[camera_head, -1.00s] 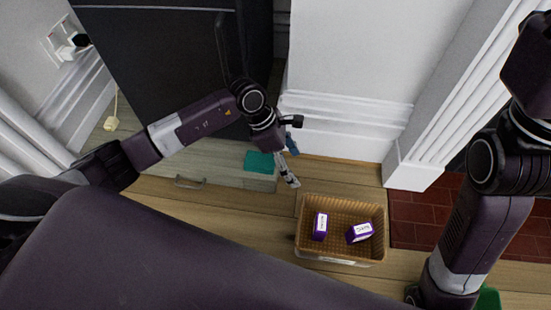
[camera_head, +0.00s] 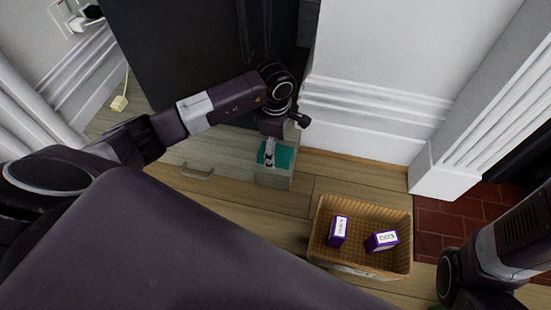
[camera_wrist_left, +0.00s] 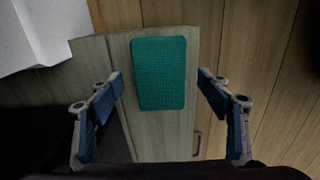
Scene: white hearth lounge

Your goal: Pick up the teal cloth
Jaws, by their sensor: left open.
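The teal cloth (camera_head: 286,157) lies flat on the right end of the low wooden cabinet top (camera_head: 200,152). In the left wrist view the cloth (camera_wrist_left: 160,72) is a textured rectangle ahead of and between the fingers. My left gripper (camera_head: 269,153) is over the cloth in the head view and hides part of it. In the left wrist view my left gripper (camera_wrist_left: 163,95) is open and empty, with one blue-padded finger on each side of the cloth. My right gripper is not in view; only part of my right arm shows at the lower right.
A wicker basket (camera_head: 318,225) with two purple boxes (camera_head: 339,231) stands on the wood floor to the right. A dark panel (camera_head: 180,50) rises behind my left arm. The cabinet front has a handle (camera_head: 198,173). Floor between cabinet and basket is clear.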

